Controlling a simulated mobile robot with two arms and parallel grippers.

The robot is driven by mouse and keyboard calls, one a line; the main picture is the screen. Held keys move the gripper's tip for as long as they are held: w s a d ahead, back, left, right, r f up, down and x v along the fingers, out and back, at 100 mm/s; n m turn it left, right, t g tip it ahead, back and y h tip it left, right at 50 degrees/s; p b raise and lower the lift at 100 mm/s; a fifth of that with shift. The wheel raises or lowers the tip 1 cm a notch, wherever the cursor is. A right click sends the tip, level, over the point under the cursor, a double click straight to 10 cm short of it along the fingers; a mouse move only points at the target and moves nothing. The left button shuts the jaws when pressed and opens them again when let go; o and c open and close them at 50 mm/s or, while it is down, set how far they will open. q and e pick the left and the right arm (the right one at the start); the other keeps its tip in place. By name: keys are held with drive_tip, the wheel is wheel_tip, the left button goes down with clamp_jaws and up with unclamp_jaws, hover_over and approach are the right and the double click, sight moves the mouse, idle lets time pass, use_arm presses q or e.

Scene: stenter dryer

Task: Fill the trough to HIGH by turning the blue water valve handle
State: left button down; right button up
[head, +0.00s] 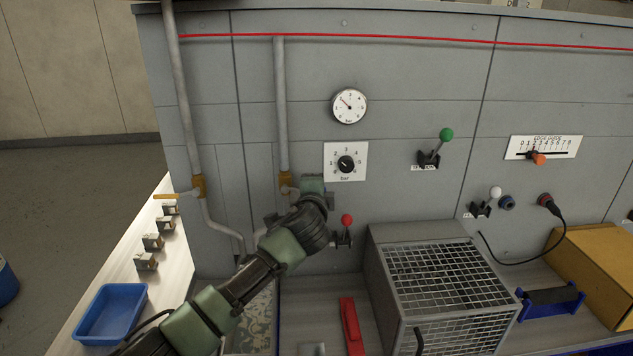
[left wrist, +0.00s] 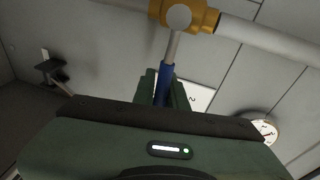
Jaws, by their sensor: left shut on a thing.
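The blue water valve handle (left wrist: 166,82) shows in the left wrist view as a blue sleeve on a grey stem, joined to a brass valve body (left wrist: 190,14). My left gripper (left wrist: 164,92) is shut around the blue sleeve. In the head view my left gripper (head: 312,186) is at the lower end of the second pipe, just right of its brass valve (head: 285,181), and hides the handle. A mottled panel (head: 262,318) below, partly behind my arm, may be the trough; I cannot tell its water level. My right gripper is not in view.
Another brass valve (head: 199,186) with an orange handle (head: 166,196) is at left. A dial (head: 346,163), a gauge (head: 349,105) and a red-knobbed lever (head: 346,220) are close to my gripper. A mesh-topped box (head: 390,290) and a blue tray (head: 110,313) stand below.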

use_arm(q)
drive_tip(key=shift+f+m, duration=0.25)
drive_tip(key=shift+m, duration=0.05)
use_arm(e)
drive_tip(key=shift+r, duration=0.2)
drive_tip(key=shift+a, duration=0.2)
use_arm(q)
drive_tip(key=c, duration=1.4)
unclamp_jaws()
drive_tip(key=shift+c, duration=0.2)
drive_tip(key=shift+d, duration=0.1)
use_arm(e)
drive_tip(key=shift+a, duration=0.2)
use_arm(q)
drive_tip(key=shift+s, duration=0.1)
